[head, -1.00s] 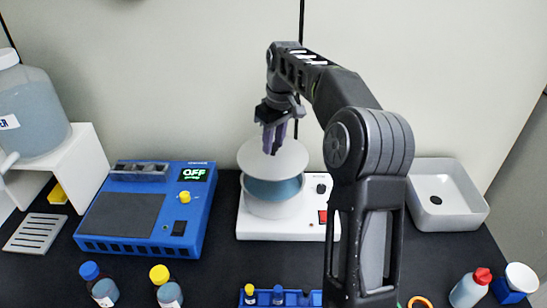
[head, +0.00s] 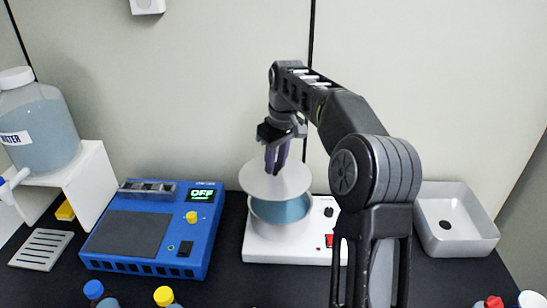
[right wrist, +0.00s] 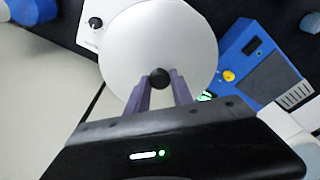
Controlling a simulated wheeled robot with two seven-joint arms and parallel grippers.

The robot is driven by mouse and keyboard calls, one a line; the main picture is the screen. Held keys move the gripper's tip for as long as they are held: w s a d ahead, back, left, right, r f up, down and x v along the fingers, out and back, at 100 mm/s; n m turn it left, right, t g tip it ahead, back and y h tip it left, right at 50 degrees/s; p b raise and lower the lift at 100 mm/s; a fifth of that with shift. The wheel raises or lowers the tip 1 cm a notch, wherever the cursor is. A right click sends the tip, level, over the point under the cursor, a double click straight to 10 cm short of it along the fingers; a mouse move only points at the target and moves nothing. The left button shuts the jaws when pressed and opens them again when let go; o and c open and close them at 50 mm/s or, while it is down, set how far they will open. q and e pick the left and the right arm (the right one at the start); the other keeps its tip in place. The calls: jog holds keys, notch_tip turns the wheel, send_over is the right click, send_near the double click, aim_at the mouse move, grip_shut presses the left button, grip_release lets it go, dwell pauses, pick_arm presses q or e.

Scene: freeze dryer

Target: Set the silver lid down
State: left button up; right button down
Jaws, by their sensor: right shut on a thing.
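The silver lid (head: 275,181) is a round, pale grey disc with a black knob (right wrist: 159,78) at its centre. My right gripper (head: 276,168) is shut on that knob, and its purple fingers show on both sides of it in the right wrist view (right wrist: 160,84). The lid is held above the round pot (head: 281,222), whose blue inside shows below the lid's front edge. The lid covers the back part of the opening in the head view. My left gripper is not in view.
The pot sits on a white base (head: 293,251) with a red switch. A blue device (head: 153,232) with an OFF display stands to the left, and a white sink (head: 456,226) to the right. Black bench (head: 226,247) shows between the device and base.

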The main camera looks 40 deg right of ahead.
jog(key=s+a+f, duration=0.1)
jog(key=a+f, duration=0.3)
jog(key=a, duration=0.8)
jog(key=a+f, duration=0.4)
jog(key=a, duration=0.8)
jog(key=shift+s+a+f+m, duration=0.15)
jog(key=shift+s+a+m, duration=0.05)
jog(key=shift+s+m, duration=0.2)
jog(key=shift+s, duration=0.1)
